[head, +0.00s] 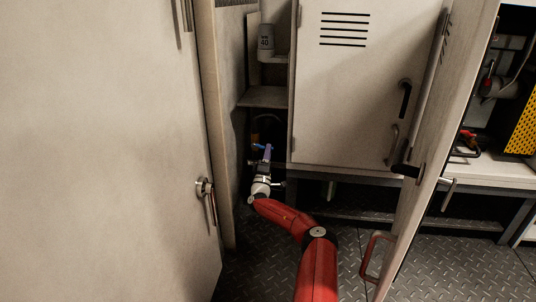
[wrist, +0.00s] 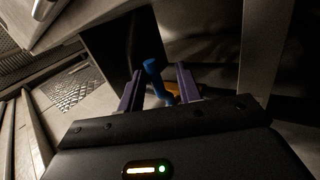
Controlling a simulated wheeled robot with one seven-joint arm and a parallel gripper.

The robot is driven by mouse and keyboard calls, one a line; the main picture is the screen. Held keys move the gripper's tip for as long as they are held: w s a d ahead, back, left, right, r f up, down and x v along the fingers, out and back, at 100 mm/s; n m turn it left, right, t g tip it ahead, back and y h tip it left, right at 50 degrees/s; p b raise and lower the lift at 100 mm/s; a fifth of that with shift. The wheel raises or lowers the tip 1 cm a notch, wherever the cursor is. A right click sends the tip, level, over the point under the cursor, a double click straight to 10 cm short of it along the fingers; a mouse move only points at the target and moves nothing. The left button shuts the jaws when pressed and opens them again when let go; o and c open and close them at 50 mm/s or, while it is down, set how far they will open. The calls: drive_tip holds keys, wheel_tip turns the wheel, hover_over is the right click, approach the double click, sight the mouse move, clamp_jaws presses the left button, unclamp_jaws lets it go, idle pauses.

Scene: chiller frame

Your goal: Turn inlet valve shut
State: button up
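The inlet valve shows as a blue lever (wrist: 154,76) in the wrist view, with a small orange part (wrist: 172,88) beside its lower end. My gripper (wrist: 158,74) has two purple fingers, spread apart with a gap between them. The lever stands in that gap as seen from the wrist, apart from both fingers in the picture. Its depth relative to the fingertips is hard to tell. In the head view my gripper (head: 266,153) reaches into the dark recess, and a bit of the blue lever (head: 258,146) shows just left of it. The valve body is mostly hidden in shadow.
A beige cabinet (head: 345,110) with a black handle stands right of the recess. A shelf (head: 264,97) lies above my gripper. A large door panel (head: 100,150) is at left, and an open door (head: 432,120) at right. The diamond-plate floor (head: 255,270) is clear around my arm.

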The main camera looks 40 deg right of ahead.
drive_tip(key=p+v, duration=0.1)
drive_tip(key=v, duration=0.6)
drive_tip(key=shift+s+a+f, duration=0.25)
idle(0.3)
